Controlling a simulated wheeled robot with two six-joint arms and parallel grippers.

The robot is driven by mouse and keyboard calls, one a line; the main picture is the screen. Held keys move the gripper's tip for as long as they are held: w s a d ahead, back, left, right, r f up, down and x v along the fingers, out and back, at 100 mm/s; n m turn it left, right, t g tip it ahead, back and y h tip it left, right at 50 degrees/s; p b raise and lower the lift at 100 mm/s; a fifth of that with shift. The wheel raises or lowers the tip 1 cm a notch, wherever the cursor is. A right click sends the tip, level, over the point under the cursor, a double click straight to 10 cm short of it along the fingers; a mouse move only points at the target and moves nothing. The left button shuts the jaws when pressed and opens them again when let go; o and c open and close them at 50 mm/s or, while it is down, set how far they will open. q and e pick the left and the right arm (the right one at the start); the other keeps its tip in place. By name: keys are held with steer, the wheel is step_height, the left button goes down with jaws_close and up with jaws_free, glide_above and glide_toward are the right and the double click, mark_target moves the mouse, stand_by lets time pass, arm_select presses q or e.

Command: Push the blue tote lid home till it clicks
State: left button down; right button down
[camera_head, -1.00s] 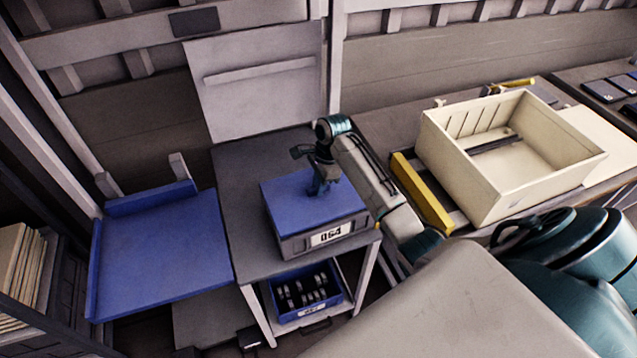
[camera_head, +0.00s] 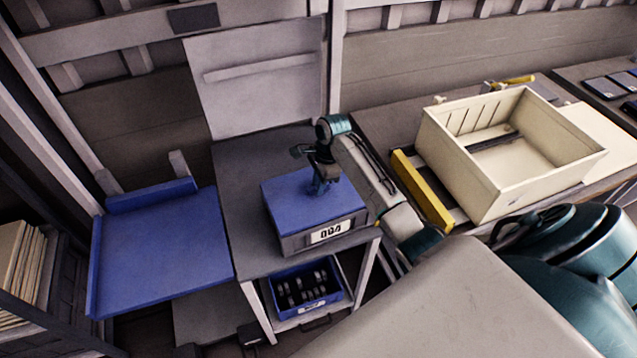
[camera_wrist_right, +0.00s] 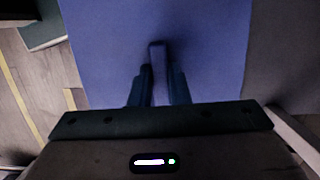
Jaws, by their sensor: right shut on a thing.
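The blue tote lid (camera_head: 283,205) lies on top of the dark grey tote (camera_head: 290,243), which has a white number label on its front. Whether the lid's edges are fully down cannot be told. My right gripper (camera_head: 319,187) points down at the middle of the lid. In the right wrist view my right gripper (camera_wrist_right: 158,80) is shut on an upright handle-like bar of the lid (camera_wrist_right: 100,50). The gripper hides part of the lid's middle. My left gripper is not in view.
The tote stands on a grey table (camera_head: 240,170). A blue bin (camera_head: 275,292) with dark parts sits on the shelf below. A blue panel (camera_head: 160,245) is at left. A cream crate (camera_head: 490,190) and a yellow bar (camera_head: 422,190) lie right of my right arm.

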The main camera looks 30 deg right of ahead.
steer(key=shift+s+f, duration=0.1)
steer(key=shift+f, duration=0.3)
stand_by(1.0)
steer(key=c, duration=1.3)
jaws_free()
steer(key=b+v, duration=0.2)
steer(key=v, duration=0.5)
steer(key=shift+r+b, duration=0.35)
steer(key=shift+p+v, duration=0.3)
steer(key=shift+v, duration=1.35)
